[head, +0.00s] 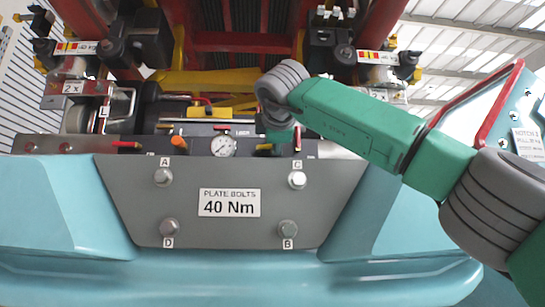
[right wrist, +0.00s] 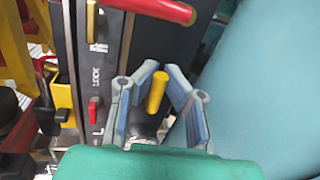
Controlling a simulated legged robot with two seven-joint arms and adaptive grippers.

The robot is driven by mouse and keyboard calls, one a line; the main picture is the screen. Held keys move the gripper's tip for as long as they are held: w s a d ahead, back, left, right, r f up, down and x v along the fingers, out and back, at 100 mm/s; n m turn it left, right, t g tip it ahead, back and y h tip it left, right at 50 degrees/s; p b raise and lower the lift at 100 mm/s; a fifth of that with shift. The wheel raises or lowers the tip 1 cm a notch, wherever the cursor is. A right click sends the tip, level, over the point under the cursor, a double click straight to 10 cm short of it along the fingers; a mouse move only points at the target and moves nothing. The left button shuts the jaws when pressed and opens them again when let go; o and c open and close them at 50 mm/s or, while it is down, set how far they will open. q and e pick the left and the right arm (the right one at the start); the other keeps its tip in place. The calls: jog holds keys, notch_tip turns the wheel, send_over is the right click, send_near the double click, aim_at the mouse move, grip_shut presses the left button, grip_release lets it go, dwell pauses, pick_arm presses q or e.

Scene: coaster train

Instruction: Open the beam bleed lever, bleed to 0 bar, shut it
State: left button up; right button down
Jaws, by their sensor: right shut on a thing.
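In the right wrist view my right gripper (right wrist: 160,78) has its fingers on both sides of a yellow lever handle (right wrist: 157,92) and is shut on it. In the head view my right arm reaches in from the right, and its wrist hides the gripper and most of what it holds. A round white pressure gauge (head: 222,146) sits on the beam left of my wrist; its reading is too small to tell. I cannot read a label on the held handle. My left gripper is out of view.
Below the gauge is a grey plate (head: 230,178) with several bolts and a "40 Nm" sign. A red lever (head: 127,145) is at the beam's left. In the wrist view a red bar (right wrist: 155,9) crosses above the fingers, and a small red lock lever (right wrist: 94,110) is at left.

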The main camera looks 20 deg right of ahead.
jog(key=shift+f+m+b, duration=0.35)
jog(key=shift+m, duration=0.05)
dwell(0.4)
jog(key=c, duration=1.6)
grip_release()
jog(key=shift+s, duration=0.1)
jog(key=shift+d+r, duration=0.1)
jog(key=shift+d, duration=0.05)
jog(key=v, duration=1.2)
jog(key=shift+d, duration=0.1)
